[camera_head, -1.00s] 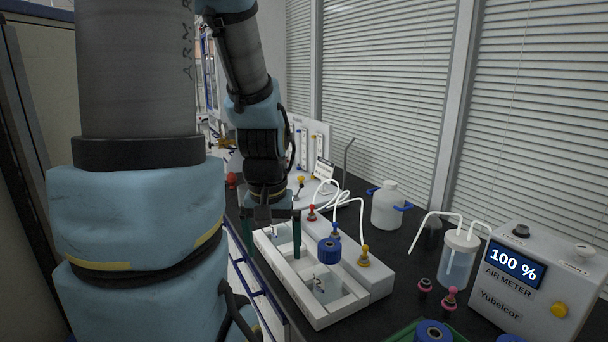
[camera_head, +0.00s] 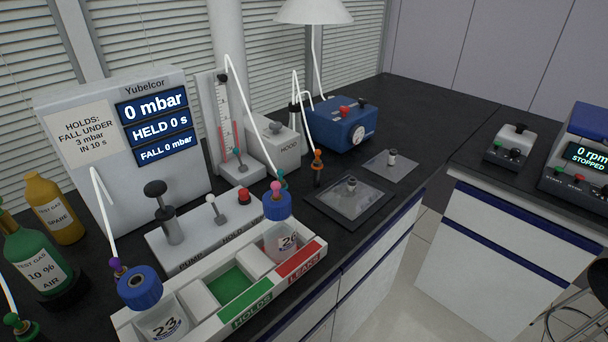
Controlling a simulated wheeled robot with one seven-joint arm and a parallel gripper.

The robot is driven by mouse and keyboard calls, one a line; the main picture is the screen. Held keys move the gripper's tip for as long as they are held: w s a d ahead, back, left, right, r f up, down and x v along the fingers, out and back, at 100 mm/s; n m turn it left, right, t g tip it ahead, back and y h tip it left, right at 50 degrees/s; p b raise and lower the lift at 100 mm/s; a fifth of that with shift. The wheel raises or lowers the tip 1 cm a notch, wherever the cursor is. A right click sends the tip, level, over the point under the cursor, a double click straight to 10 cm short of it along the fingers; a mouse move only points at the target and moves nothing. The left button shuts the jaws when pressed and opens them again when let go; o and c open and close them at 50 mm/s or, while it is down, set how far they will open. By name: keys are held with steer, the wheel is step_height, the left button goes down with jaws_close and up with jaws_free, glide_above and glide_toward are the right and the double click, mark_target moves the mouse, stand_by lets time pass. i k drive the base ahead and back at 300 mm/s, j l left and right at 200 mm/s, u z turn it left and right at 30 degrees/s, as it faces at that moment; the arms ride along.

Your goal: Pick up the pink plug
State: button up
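A small pink plug (camera_head: 276,187) shows on top of the blue cap (camera_head: 277,207) of a clear bottle marked 26 (camera_head: 281,243). That bottle stands in the rack (camera_head: 322,249) at the compartment by the red LEAKS label. A teal plug on a white tube (camera_head: 281,179) shows just behind the pink one; I cannot tell if they touch. My gripper and arm are not in view.
A bottle marked 23 (camera_head: 163,322) with a blue cap (camera_head: 139,287) and purple plug (camera_head: 117,267) stands at the rack's left. The pump and hold unit (camera_head: 190,240) and pressure display box (camera_head: 75,105) stand behind. White tubes arch above.

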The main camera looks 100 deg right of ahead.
mark_target(276, 185)
steer(key=k+l+z, duration=0.75)
steer(key=z, duration=0.45)
steer(key=k+j, duration=0.05)
steer(key=k, duration=0.05)
